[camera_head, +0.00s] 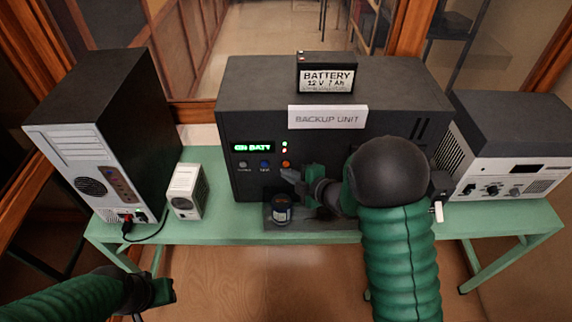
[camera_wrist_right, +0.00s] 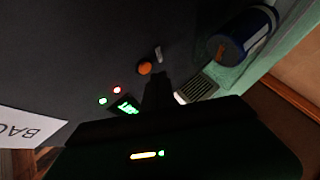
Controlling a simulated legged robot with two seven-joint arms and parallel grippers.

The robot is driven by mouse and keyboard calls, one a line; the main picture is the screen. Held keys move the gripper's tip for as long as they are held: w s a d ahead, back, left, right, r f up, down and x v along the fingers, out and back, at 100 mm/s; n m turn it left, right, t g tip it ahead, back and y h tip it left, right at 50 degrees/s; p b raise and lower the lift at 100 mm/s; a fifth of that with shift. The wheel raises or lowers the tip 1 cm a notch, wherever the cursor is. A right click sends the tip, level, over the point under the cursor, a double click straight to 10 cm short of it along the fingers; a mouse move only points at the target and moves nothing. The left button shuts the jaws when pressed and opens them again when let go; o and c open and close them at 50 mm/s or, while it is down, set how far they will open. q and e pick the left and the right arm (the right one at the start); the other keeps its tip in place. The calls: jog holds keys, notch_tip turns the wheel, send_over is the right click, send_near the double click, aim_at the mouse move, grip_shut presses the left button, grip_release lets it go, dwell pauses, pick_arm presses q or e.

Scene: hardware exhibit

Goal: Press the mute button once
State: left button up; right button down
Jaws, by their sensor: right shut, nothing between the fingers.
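The dark backup unit (camera_head: 340,110) stands at the middle of the table. Its green display (camera_head: 252,148) reads "ON BATT". Below it are a grey button (camera_head: 243,165), a blue button (camera_head: 264,165) and an orange button (camera_head: 286,164), with labels too small to read. My right gripper (camera_head: 291,176) is shut and empty, just below the orange button. In the right wrist view its fingertips (camera_wrist_right: 157,88) are close to the panel, beside the orange button (camera_wrist_right: 145,68); contact cannot be told. No blue button shows there. My left gripper (camera_head: 163,291) hangs low at the left, in front of the table.
A battery (camera_head: 326,72) sits on top. A computer tower (camera_head: 103,130) and a white box (camera_head: 187,190) stand left, a grey device (camera_head: 507,150) right.

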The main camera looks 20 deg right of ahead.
jog(key=shift+w, duration=0.1)
dwell(0.7)
jog(key=shift+w+d+r, duration=0.1)
jog(key=shift+w, duration=0.15)
jog(key=shift+w+d, duration=0.1)
jog(key=shift+w, duration=0.3)
dwell(0.8)
jog(key=shift+s, duration=0.1)
jog(key=shift+s+a, duration=0.2)
jog(key=shift+s, duration=0.55)
jog(key=s, duration=0.2)
jog(key=s+a+b, duration=0.1)
jog(key=s, duration=0.1)
jog(key=shift+s+a, duration=0.2)
jog(key=shift+s, duration=0.15)
